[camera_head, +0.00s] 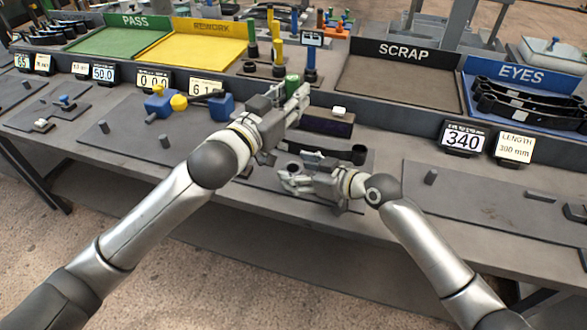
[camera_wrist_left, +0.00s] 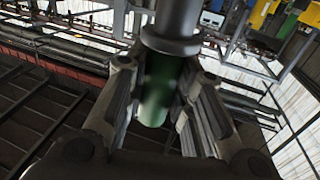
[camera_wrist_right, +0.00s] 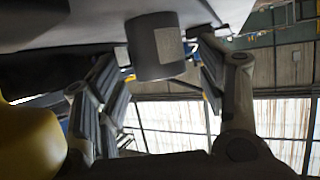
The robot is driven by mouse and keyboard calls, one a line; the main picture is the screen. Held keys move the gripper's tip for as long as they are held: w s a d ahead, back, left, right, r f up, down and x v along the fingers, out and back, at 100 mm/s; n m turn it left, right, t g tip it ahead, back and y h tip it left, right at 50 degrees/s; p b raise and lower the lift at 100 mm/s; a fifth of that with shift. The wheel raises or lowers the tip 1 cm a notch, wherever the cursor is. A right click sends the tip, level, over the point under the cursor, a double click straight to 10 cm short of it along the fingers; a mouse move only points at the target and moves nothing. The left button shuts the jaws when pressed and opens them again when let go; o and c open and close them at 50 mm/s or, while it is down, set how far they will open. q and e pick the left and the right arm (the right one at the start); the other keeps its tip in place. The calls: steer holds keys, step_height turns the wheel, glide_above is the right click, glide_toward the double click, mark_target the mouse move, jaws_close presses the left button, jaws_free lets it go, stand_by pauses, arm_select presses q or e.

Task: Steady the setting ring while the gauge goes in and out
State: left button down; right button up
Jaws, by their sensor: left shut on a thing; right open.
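The gauge has a green handle (camera_head: 292,84) that shows beside the tips of my left gripper (camera_head: 296,100). In the left wrist view the green handle (camera_wrist_left: 157,90) with a wide grey end (camera_wrist_left: 172,28) is between the fingers, which are shut on it. The setting ring appears to be the grey cylinder (camera_wrist_right: 155,45) with a lighter patch in the right wrist view. It stands between the spread fingers of my right gripper (camera_wrist_right: 158,95), with visible space beside it. In the head view my right gripper (camera_head: 292,182) is low over the bench, partly hiding the ring.
A dark spring part with a round eye (camera_head: 359,154) lies just behind my right gripper. A blue and yellow device (camera_head: 180,102) is left of my left arm. Coloured upright gauges (camera_head: 278,50) stand behind. The scrap tray (camera_head: 395,85) is empty. The bench (camera_head: 455,205) has free room at right.

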steer(key=shift+x, duration=1.2)
steer(key=shift+c, duration=0.5)
jaws_close()
arm_select(q)
step_height(320, 180, down, 12)
steer(key=shift+f, duration=0.25)
